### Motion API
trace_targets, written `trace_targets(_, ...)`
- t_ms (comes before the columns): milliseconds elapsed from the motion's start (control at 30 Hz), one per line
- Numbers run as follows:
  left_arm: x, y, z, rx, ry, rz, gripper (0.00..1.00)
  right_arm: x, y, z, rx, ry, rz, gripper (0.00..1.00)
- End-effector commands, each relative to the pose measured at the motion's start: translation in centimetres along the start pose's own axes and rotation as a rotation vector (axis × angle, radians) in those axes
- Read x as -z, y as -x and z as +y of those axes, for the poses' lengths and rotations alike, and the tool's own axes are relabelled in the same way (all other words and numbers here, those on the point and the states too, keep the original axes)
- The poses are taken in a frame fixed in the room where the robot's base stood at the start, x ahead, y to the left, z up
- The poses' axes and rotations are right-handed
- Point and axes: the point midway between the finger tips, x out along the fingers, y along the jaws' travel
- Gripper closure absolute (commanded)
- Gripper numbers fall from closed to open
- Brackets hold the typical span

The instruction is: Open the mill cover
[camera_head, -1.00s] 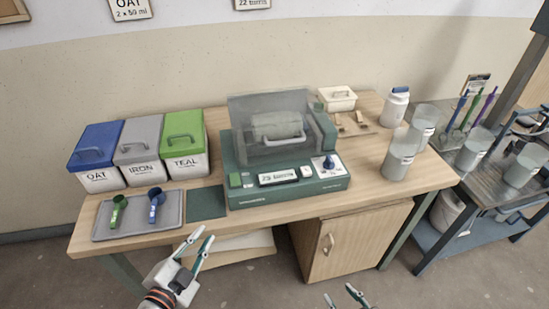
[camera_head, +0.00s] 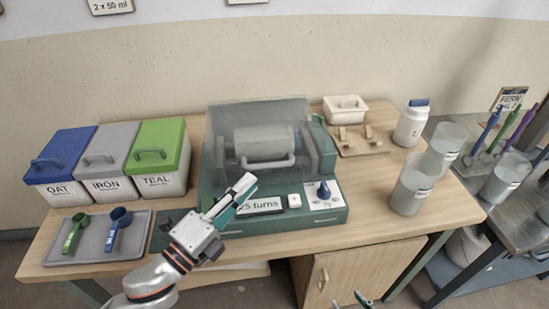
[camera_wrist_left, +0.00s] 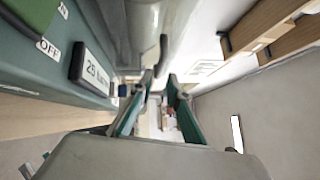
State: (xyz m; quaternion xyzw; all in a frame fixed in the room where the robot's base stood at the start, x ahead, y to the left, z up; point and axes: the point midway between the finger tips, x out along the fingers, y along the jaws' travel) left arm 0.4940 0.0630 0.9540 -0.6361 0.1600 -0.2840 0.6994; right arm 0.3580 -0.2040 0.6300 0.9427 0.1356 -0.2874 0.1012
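The mill (camera_head: 215,190) is a green machine in the middle of the table. Its see-through grey cover (camera_head: 235,112) looks closed over a pale jar (camera_head: 262,143), with a light bar handle (camera_head: 268,163) low at the front. My left gripper (camera_head: 248,188) is open and empty in front of the mill, above its front panel and just below the handle, apart from it. In the left wrist view, its two fingers (camera_wrist_left: 160,85) stand apart, with a grey bar (camera_wrist_left: 163,55) just beyond the tips. My right gripper (camera_head: 352,302) shows only its spread fingertips at the bottom edge.
The mill's panel has a "25 turns" display (camera_head: 262,205) and a blue knob (camera_head: 323,190). Lidded bins (camera_head: 160,163) and a scoop tray (camera_head: 92,248) stand left. A white box (camera_head: 345,108), a bottle (camera_head: 411,125) and clear beakers (camera_head: 410,188) stand right.

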Motion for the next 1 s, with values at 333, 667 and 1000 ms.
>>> trace_targets(333, -0.1, -4.7, -0.2, 0.003, 0.0, -0.002, 0.84, -0.1, 0.4, -0.5, 0.005, -0.008, -0.011, 0.6)
trace_targets(667, 0.0, -7.6, 0.0, 0.0, 0.002, -0.001, 0.84, 0.5, 0.5, -0.3, 0.002, -0.007, -0.003, 0.6)
trace_targets(1000, 0.0, -7.7, 0.1, -0.001, 0.002, -0.001, 1.0, 0.9, 0.5, -0.1, 0.0, -0.004, 0.003, 0.6)
